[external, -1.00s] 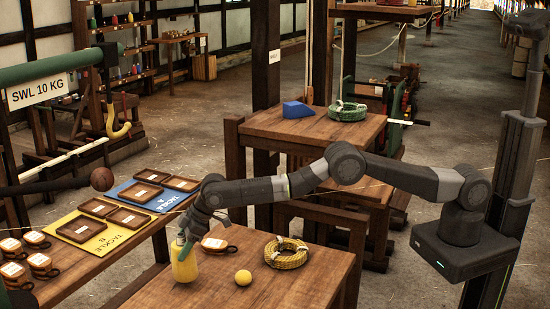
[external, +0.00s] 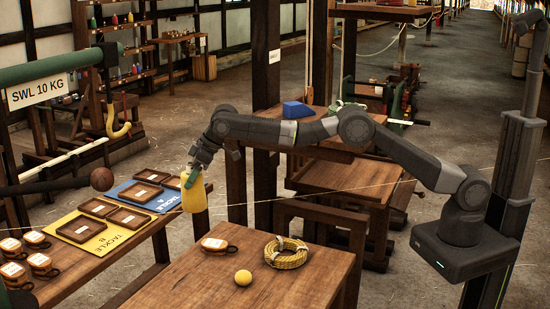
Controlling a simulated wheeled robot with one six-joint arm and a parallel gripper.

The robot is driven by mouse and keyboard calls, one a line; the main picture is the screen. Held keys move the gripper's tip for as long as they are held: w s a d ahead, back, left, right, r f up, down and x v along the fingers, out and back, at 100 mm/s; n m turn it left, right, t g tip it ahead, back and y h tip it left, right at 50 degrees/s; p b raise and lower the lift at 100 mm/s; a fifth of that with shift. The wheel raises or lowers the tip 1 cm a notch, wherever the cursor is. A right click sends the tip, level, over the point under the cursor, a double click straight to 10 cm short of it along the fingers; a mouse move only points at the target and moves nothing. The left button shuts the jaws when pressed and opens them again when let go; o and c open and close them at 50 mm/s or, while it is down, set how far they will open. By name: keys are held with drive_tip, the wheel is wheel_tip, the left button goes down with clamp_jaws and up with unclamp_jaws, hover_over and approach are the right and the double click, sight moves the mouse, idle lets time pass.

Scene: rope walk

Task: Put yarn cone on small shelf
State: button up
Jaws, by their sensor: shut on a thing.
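The yellow yarn cone (external: 194,197) hangs upright in the air beyond the left part of the front wooden table, clear of the tabletop. My gripper (external: 193,178) is shut on the upper part of the cone, and its fingers hide the cone's tip. I cannot tell which surface is the small shelf.
Trays lie on blue and yellow mats (external: 80,232) at left. Dark posts and a thin taut line stand near my arm.

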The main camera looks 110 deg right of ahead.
drive_tip(key=s+d+r+m+g+h+p, duration=0.1)
drive_tip(key=s+d+r+m, duration=0.2)
drive_tip(key=s+d+r, duration=0.55)
drive_tip(key=s+d+r+m+g+h+p, duration=0.1)
drive_tip(key=s+d+r+m+h, duration=0.3)
drive_tip(key=s+r, duration=0.75)
drive_tip(key=s+d+r+m+g+y+p, duration=0.1)
drive_tip(key=s+d+r+m+p, duration=0.1)
drive_tip(key=s+d+r, duration=0.85)
wheel_tip(320, 180, down, 12)
drive_tip(key=s+a, duration=0.2)
drive_tip(key=shift+a+f+b, duration=0.15)
drive_tip(key=shift+b, duration=0.15)
drive_tip(key=shift+f, duration=0.15)
drive_tip(key=o, duration=1.4)
drive_tip(key=b+v, duration=0.1)
drive_tip(key=v, duration=1.1)
